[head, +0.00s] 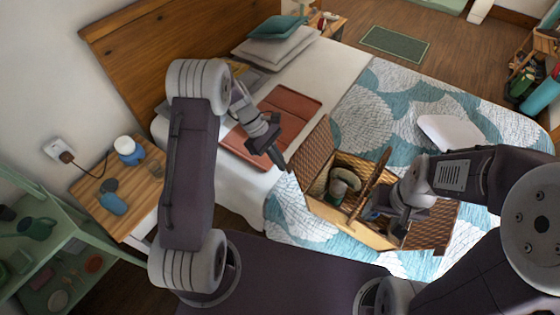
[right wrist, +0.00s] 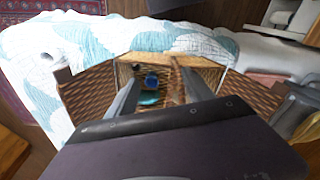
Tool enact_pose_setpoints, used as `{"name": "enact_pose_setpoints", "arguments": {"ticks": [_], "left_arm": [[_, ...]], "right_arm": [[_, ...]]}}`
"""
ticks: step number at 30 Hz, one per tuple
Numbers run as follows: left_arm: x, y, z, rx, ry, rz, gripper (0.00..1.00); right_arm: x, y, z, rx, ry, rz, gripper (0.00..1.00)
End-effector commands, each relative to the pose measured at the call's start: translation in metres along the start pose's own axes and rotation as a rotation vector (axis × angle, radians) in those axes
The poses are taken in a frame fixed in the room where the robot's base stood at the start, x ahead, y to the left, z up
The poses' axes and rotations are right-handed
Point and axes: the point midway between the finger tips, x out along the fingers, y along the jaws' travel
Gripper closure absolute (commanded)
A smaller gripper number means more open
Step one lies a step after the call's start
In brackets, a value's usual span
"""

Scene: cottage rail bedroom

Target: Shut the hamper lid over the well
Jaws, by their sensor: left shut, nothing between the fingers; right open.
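A wicker hamper (head: 385,240) stands on the bed with two lids swung open. The left lid (head: 314,148) leans outward, and the right lid (head: 437,230) lies folded out, partly hidden by my right arm. A handle (head: 378,172) arches between the two wells. The left well holds a grey-green item (head: 344,184). In the right wrist view, a blue round item (right wrist: 151,81) and a teal item (right wrist: 149,99) lie in the well between my fingers. My right gripper (head: 398,228) is open above the right well. My left gripper (head: 281,163) is shut and empty, beside the left lid.
A folded rust-coloured blanket (head: 290,103) lies on the bed left of the hamper. A white cushion-like item (head: 450,132) lies to the right. The nightstand (head: 142,185) holds a lamp-like jar and a blue bottle.

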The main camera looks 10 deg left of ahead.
Motion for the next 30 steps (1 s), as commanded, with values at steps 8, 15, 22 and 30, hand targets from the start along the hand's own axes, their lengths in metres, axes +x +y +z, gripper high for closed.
{"name": "enact_pose_setpoints", "arguments": {"ticks": [8,15,22,30], "left_arm": [[-0.002,0.0,0.008,0.001,0.031,-0.002,1.0],[-0.001,0.0,0.036,0.007,0.167,-0.004,1.0],[0.012,-0.001,0.071,0.012,0.377,-0.004,1.0],[0.04,0.0,0.103,0.004,0.411,-0.003,1.0]], "right_arm": [[-0.008,0.0,-0.001,0.0,0.0,0.0,0.4],[-0.037,-0.001,-0.004,0.0,0.0,0.0,0.4],[-0.07,-0.001,-0.007,0.0,0.0,0.0,0.4],[-0.089,-0.002,-0.009,0.0,0.0,0.0,0.4]]}}
